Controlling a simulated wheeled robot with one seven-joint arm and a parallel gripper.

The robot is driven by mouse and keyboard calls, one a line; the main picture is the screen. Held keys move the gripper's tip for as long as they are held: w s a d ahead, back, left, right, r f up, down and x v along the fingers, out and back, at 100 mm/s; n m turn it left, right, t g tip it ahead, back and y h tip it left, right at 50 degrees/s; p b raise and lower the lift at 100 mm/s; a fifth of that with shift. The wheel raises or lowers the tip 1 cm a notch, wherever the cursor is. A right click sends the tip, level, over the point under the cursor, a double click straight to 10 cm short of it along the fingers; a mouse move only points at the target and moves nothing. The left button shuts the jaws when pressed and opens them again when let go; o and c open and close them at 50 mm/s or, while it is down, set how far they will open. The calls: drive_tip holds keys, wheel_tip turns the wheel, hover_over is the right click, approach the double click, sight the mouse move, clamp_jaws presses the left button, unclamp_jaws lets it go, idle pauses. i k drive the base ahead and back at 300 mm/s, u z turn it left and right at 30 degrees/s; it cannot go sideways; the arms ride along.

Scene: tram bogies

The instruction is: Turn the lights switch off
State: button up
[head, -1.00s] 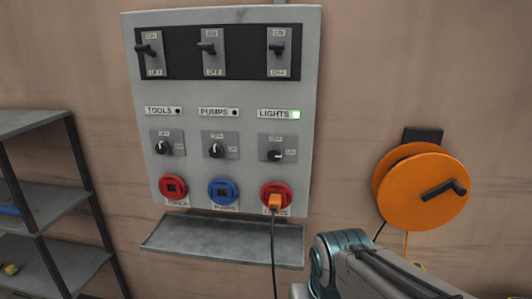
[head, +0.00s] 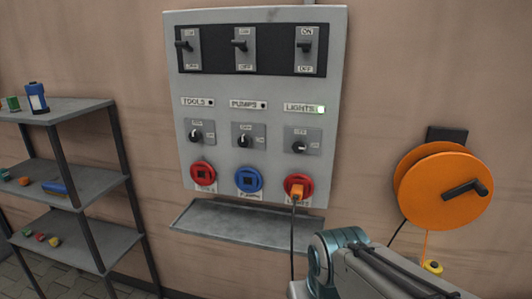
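A grey panel (head: 333,75) hangs on the wall. In its right column, below the label LIGHTS (head: 299,107), is the black rotary lights switch (head: 299,147) on a grey plate marked OFF at the top and ON at the right. Its handle seems to lie sideways, toward ON. Above is a black lever (head: 304,47) on an ON/OFF plate. Below, an orange plug (head: 296,194) with a black cable sits in the red lights socket (head: 308,186). My arm shows at the lower right, but my gripper is out of view.
The tools knob (head: 195,135) and pumps knob (head: 243,142) sit left of the lights switch. Their indicators are dark. A grey ledge (head: 235,222) juts out below the panel. An orange reel (head: 440,190) hangs right. A shelf rack (head: 90,182) with small items stands left.

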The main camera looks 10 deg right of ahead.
sight(298, 146)
drive_tip(key=u, duration=0.8)
drive_tip(key=k, duration=1.1)
drive_tip(key=u, duration=1.15)
drive_tip(key=i, duration=1.8)
drive_tip(key=z, duration=1.55)
drive_tip(key=i, duration=0.75)
drive_tip(key=z, duration=0.75)
